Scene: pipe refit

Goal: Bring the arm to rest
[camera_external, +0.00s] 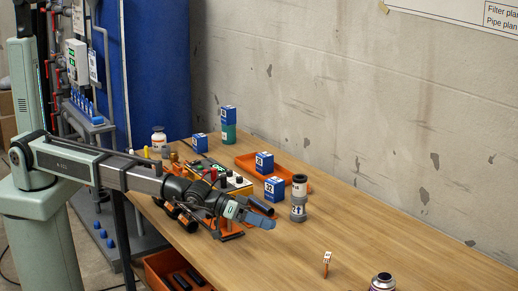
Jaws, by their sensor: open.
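My arm reaches from the left over the wooden table (370,248). My gripper (262,222) is at its end, low over the table's left part, with bluish fingertips pointing right. It is open, and I see nothing held in it. An orange holder (228,232) is close below and beside the wrist. Whether the gripper touches anything there cannot be told. The arm hides part of the table's left end.
An orange tray (247,163) lies farther back. A small tagged item (327,262) and a can (382,282) are at the front right. The table's right part is mostly clear.

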